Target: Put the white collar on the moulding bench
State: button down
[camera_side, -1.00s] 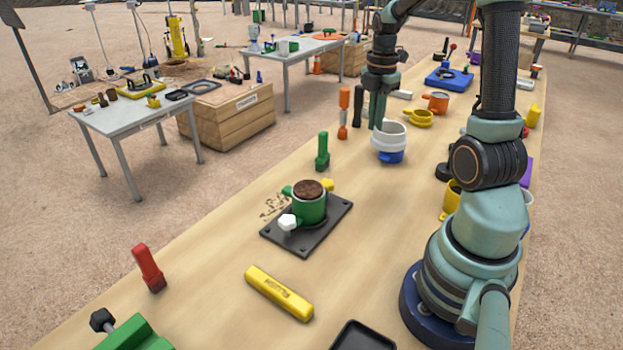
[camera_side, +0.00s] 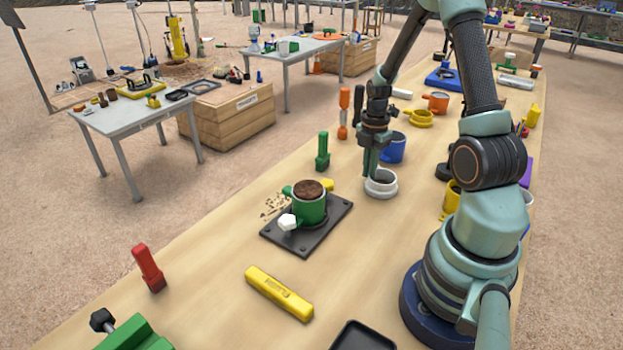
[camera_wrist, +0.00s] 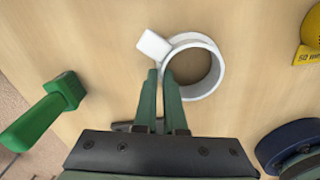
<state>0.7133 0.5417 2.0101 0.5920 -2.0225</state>
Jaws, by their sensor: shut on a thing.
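The white collar (camera_side: 382,190) is a short ring with a small block-like tab, which shows in the wrist view beside the ring (camera_wrist: 217,72). My gripper (camera_side: 373,171) is shut on the collar's wall at its left side; in the wrist view the fingers (camera_wrist: 161,78) pinch the ring's near-left edge. The collar is upright, low over or touching the wooden moulding bench (camera_side: 215,245); I cannot tell whether it rests on it. The blue mould (camera_side: 395,150) stands just behind it, with its open top uncovered.
A green mould filled with soil (camera_side: 310,208) stands on a dark baseplate (camera_side: 285,243) to the left. A green-handled tool (camera_side: 322,152) and an orange one (camera_side: 343,115) stand nearby. A yellow bar (camera_side: 279,292) lies in front. Bench to the front of the collar is clear.

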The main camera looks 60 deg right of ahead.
jog(key=c, duration=1)
grip_release()
jog(key=shift+f, duration=0.1)
notch_tip(320, 180, up, 11)
jog(key=a+r+m+t, duration=0.2)
jog(key=a+r+m, duration=0.2)
jog(key=a, duration=0.4)
jog(key=a+r+m+t, duration=0.1)
jog(key=a+r+m, duration=0.3)
jog(key=a+m, duration=0.2)
jog(key=a+r+m+t, duration=0.2)
jog(key=a+r+m, duration=0.2)
jog(key=a, duration=0.7)
jog(key=shift+s+m+t, duration=0.15)
jog(key=shift+m+t, duration=0.15)
jog(key=shift+m, duration=0.2)
jog(key=shift+r, duration=0.1)
